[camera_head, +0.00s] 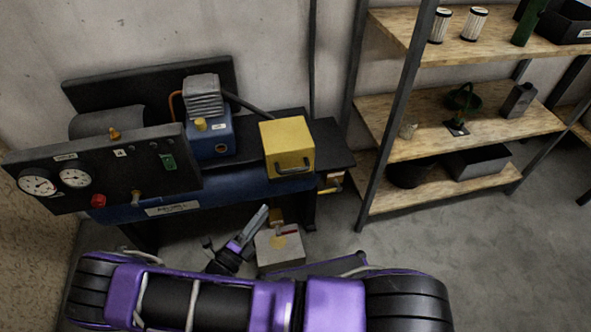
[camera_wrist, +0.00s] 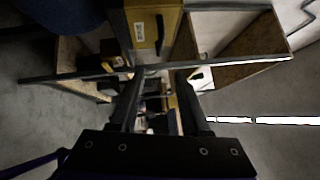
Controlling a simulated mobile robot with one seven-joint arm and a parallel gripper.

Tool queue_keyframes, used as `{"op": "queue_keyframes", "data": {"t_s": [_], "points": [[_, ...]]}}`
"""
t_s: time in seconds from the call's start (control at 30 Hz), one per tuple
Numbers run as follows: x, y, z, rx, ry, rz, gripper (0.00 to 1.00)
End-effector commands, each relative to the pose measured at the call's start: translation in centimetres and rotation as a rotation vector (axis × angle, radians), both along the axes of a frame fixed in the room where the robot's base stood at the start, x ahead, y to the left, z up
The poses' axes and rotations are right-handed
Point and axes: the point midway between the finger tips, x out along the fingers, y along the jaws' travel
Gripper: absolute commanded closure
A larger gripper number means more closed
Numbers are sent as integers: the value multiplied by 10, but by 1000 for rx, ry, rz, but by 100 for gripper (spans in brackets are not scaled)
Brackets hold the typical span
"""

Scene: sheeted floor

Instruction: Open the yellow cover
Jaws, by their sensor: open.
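The yellow cover (camera_head: 287,141) is a box-like cover at the right end of the blue compressor unit in the head view. A dark handle (camera_head: 293,167) runs along the lower part of its front face. The cover looks shut. In the wrist view the yellow cover (camera_wrist: 146,12) is at the top centre, with its handle (camera_wrist: 160,35) seen end-on to the picture's upright. My gripper (camera_wrist: 158,76) is open and empty in the wrist view. Its two dark fingers point up the picture towards the cover, with the tips below the handle and apart from it.
The compressor bench carries a gauge panel (camera_head: 100,175) on the left and a blue motor block (camera_head: 207,136) beside the cover. A wooden shelf unit (camera_head: 455,125) with a dark upright post stands to the right. Grey floor (camera_head: 420,235) is clear in front of the shelves.

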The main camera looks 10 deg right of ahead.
Motion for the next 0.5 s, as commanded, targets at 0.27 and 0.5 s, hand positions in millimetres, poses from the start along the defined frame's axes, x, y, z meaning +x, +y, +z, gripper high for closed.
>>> {"op": "queue_keyframes", "data": {"t_s": [0.27, 0.5], "points": [[32, -34, 7, -1, -3, -3, 53], [69, -71, 14, 0, -4, -3, 53]]}}
